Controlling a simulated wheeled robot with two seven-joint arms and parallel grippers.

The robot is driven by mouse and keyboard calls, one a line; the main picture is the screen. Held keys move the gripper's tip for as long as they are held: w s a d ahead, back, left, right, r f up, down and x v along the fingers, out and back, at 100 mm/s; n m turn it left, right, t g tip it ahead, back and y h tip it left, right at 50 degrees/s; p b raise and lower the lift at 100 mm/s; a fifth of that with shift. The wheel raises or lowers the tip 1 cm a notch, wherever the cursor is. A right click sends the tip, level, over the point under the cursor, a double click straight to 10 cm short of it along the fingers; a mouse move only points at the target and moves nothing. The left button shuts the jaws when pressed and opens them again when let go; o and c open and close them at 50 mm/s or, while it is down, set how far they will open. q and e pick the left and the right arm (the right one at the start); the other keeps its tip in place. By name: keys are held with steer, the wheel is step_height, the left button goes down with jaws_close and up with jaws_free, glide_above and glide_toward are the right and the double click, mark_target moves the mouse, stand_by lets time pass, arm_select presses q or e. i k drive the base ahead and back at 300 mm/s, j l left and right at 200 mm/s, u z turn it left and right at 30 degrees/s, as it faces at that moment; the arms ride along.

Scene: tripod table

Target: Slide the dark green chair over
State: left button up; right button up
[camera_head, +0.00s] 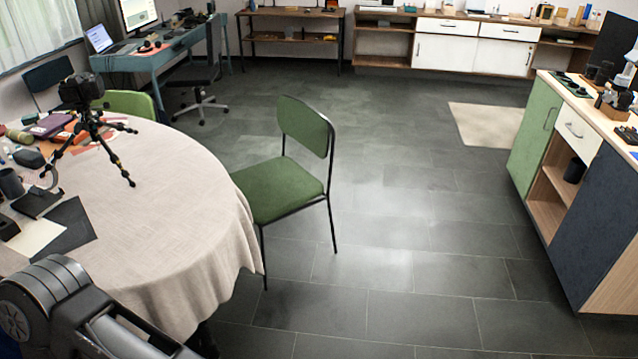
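The dark green chair (277,190) stands upright on the floor at the right side of the round table (165,190). It has a green back and seat on thin black legs. Its seat's left edge meets the tablecloth in the picture; I cannot tell whether they touch. My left arm shows at the bottom left, in front of the table, but its gripper fingers are not visible. My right gripper is not in view.
A lighter green chair (128,103) stands behind the table. A camera on a small tripod (90,125) and several small items are on the table. A cabinet island (575,185) stands at the right. The grey floor between chair and island is clear. A beige mat (487,125) lies farther back.

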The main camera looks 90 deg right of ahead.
mark_target(272, 189)
steer(key=z, duration=2.7)
steer(key=i+l+z, duration=0.3)
steer(key=i+z, duration=0.15)
steer(key=i, duration=0.4)
steer(key=i+z, duration=0.4)
steer(key=i, duration=0.45)
steer(key=i+u, duration=0.1)
steer(key=i, duration=0.5)
steer(key=i+l+u, duration=0.1)
steer(key=i, duration=0.45)
steer(key=i+l+u, duration=0.1)
steer(key=i+u, duration=0.15)
steer(key=u, duration=0.15)
steer(key=i+l+u, duration=0.2)
steer(key=u, duration=0.25)
steer(key=i+l+u, duration=0.25)
steer(key=u, duration=0.15)
steer(key=i+l+u, duration=0.15)
steer(key=l+u, duration=0.3)
steer(key=i+l+u, duration=0.25)
steer(key=l+u, duration=0.25)
steer(key=i+l+u, duration=0.25)
steer(key=l, duration=0.15)
steer(key=k+j, duration=0.05)
steer(key=k, duration=0.05)
